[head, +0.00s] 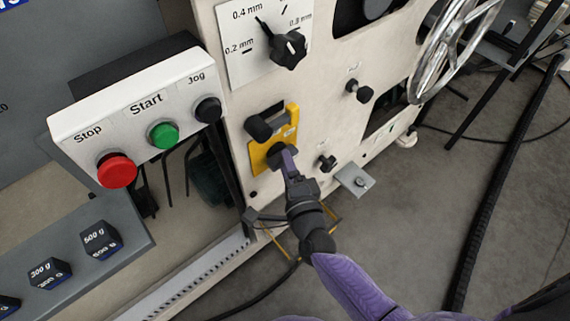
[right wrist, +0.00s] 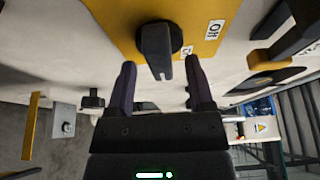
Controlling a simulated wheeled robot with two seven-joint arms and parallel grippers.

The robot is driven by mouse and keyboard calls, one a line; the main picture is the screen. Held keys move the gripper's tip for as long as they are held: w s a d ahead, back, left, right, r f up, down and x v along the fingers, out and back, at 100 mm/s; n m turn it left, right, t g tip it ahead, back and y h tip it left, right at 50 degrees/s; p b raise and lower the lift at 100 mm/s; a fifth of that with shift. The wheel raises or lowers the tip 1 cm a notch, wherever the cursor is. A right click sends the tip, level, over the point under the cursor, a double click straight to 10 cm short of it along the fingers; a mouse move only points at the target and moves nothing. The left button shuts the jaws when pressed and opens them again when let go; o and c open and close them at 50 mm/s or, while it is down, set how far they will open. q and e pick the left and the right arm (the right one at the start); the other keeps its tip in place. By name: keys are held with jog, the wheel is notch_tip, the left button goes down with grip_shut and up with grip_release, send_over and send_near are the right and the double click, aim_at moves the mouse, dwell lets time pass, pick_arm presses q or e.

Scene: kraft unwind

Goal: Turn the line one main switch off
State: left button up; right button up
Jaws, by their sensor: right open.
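The yellow switch plate (head: 256,156) is on the cream machine front, in the middle of the head view. In the right wrist view the yellow plate (right wrist: 122,22) carries a black rotary handle (right wrist: 157,45). An "Off" label (right wrist: 213,30) is to the right of the handle, and another label is partly cut off below it. My right gripper (head: 284,156) is at the plate, partly covering it in the head view. In the right wrist view its fingers (right wrist: 160,85) are open, one on each side of the handle's lower end, with gaps visible. My left gripper is not in view.
A control box with red Stop (head: 117,170), green Start (head: 163,135) and black Jog (head: 208,109) buttons stands left. A thickness dial (head: 289,50) is higher, and a handwheel (head: 455,50) is upper right.

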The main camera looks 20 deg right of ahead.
jog(key=shift+w, duration=0.35)
jog(key=shift+c, duration=1.5)
grip_shut()
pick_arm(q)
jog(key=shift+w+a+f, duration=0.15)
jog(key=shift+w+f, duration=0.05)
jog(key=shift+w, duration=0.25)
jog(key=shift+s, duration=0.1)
